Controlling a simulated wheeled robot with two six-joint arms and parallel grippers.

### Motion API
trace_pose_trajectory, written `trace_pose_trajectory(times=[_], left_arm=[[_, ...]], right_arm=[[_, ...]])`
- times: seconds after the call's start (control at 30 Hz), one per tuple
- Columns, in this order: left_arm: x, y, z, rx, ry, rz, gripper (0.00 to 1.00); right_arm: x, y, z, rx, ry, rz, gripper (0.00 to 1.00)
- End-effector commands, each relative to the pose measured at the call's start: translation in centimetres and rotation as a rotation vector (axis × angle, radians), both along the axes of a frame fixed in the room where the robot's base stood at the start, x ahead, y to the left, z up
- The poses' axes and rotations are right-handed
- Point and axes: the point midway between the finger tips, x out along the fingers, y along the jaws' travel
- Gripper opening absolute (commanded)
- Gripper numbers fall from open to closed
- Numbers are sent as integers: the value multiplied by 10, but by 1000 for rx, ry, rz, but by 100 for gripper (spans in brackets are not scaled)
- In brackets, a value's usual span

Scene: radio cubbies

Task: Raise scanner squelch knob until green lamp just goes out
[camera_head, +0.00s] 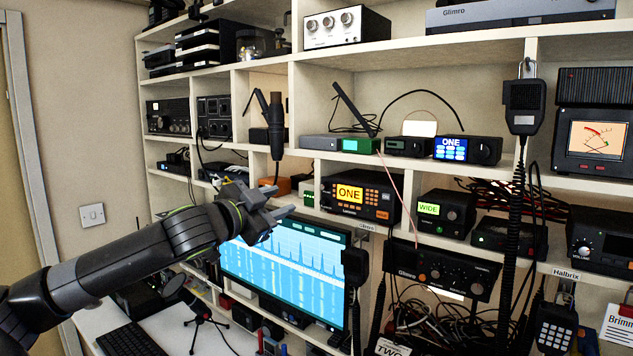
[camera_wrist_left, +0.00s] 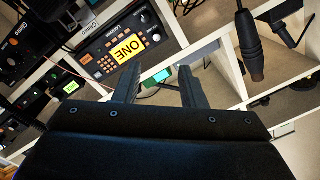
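No unit is clearly labelled scanner, and I cannot tell which it is. A black Glimro box with several knobs (camera_head: 440,270) hangs under the shelf right of the monitor; its small lettering is too fine to read surely, and I make out no lit green lamp on it. A black radio with an orange ONE display (camera_head: 362,194) and keypad sits on the shelf above; it also shows in the left wrist view (camera_wrist_left: 124,50). My left gripper (camera_head: 284,199) is open and empty, left of this radio and in front of the monitor's top. Its spread fingers (camera_wrist_left: 157,80) show in the wrist view.
The monitor (camera_head: 283,262) stands below my left gripper. A green-lit WIDE radio (camera_head: 440,212) sits right of the orange-display one. A microphone (camera_head: 524,106) with a coiled cord hangs at the right. A dark handset (camera_head: 355,268) hangs beside the monitor. Loose cables fill the lower right.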

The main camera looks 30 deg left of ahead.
Motion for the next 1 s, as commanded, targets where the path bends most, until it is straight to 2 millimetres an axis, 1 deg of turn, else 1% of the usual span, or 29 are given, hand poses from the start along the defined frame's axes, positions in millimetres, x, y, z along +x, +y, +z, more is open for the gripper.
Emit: trace_pose_trajectory(times=[0.03, 0.1, 0.3, 0.57, 0.87, 1.0], left_arm=[[3, -1, 3, -7, -1, -2, 37], [7, -1, 3, -6, -1, -2, 37], [19, -6, 2, -4, 6, -11, 37], [42, -5, 2, -6, 4, -8, 37], [76, -7, 1, -5, 7, -9, 37], [96, -7, 2, -5, 6, -8, 37]], right_arm=[[0, 1, 6, 1, 0, 0, 0], [0, 1, 10, 2, 0, -1, 0], [0, 1, 21, 1, 1, 0, 0], [0, 1, 32, 1, 2, 0, 0], [1, -1, 48, -1, 1, 1, 0], [1, -2, 56, -3, 0, 1, 0]])
